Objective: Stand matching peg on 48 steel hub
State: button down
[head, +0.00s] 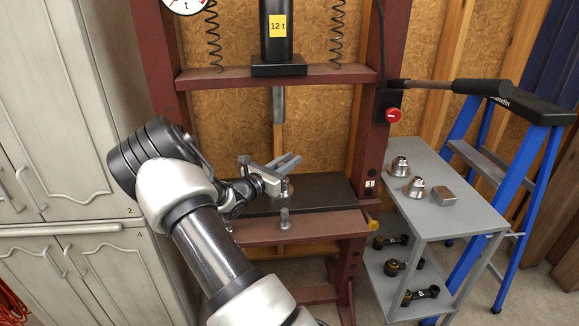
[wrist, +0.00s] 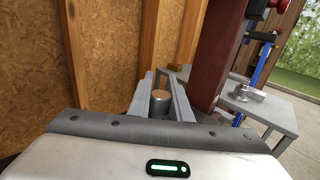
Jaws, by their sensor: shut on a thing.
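My gripper (head: 287,165) is shut on a small cylindrical peg above the press bed. In the wrist view the peg (wrist: 160,104) sits between the two grey fingers, with a copper-brown round top. In the head view its metal body (head: 288,188) shows just below the fingers. No number is readable on either, so I cannot tell which is the 48 steel hub. My gripper is left of both and apart from them.
A red press frame (head: 372,150) stands between my gripper and the grey table (head: 455,220). A small metal fitting (head: 284,218) stands on the press beam. Several dark parts sit on the lower shelf. A blue ladder (head: 525,200) stands at right.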

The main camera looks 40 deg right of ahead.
jog(key=w+d+f+b, duration=0.2)
jog(key=w+d+b, duration=0.1)
jog(key=w, duration=0.2)
jog(key=shift+w+d, duration=0.25)
jog(key=shift+w, duration=0.15)
dwell(0.3)
jog(key=shift+f, duration=0.2)
dwell(0.3)
jog(key=c, duration=1.5)
grip_release()
jog(key=shift+c, duration=0.2)
jog(key=shift+f, duration=0.1)
